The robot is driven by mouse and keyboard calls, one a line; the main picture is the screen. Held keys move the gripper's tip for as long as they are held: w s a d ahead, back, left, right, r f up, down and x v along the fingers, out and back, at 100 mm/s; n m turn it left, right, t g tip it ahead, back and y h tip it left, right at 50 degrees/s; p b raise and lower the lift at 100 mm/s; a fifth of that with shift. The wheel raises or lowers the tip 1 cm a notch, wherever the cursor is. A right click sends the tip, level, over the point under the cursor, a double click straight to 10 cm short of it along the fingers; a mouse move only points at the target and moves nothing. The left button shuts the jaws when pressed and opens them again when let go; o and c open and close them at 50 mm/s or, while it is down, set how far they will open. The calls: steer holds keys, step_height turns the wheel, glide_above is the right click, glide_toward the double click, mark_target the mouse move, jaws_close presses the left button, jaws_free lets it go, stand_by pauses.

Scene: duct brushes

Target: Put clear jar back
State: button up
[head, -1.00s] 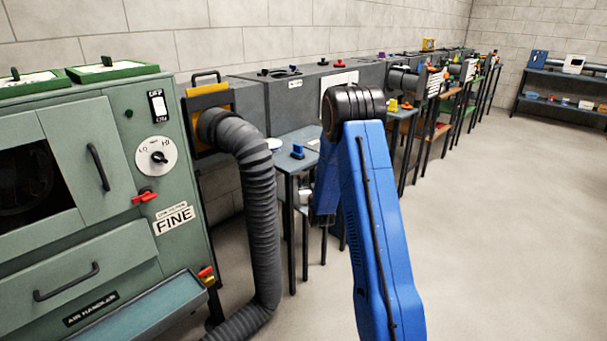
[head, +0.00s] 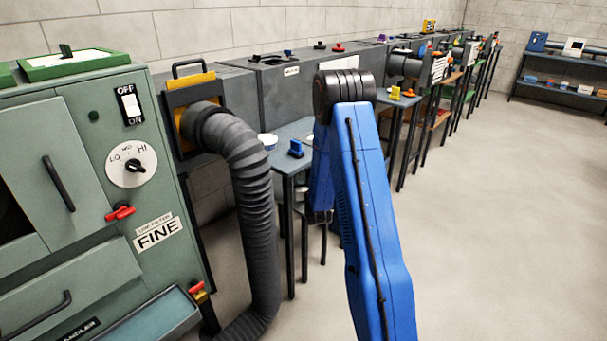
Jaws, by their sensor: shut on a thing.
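I cannot make out a clear jar in the head view. My blue arm reaches forward in the middle of the picture, with its dark elbow joint at the top and a forearm hanging down behind it. My gripper does not show clearly; the end of the arm is hidden behind the blue link. A small pale shape left of the forearm is too unclear to name. A white round tub (head: 268,141) and a blue item (head: 296,149) stand on the grey side table (head: 285,165) left of my arm.
A green air handler (head: 90,200) stands close at the left. A ribbed black hose (head: 258,215) hangs from the grey duct and drops to the floor. More tables line the wall behind. A shelf unit (head: 560,90) is far right. The floor on the right is clear.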

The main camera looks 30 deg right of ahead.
stand_by(0.3)
steer(key=o, duration=1.1)
steer(key=shift+f, duration=0.1)
steer(key=shift+r, duration=0.2)
steer(key=v, duration=1.2)
steer(key=shift+s, duration=0.15)
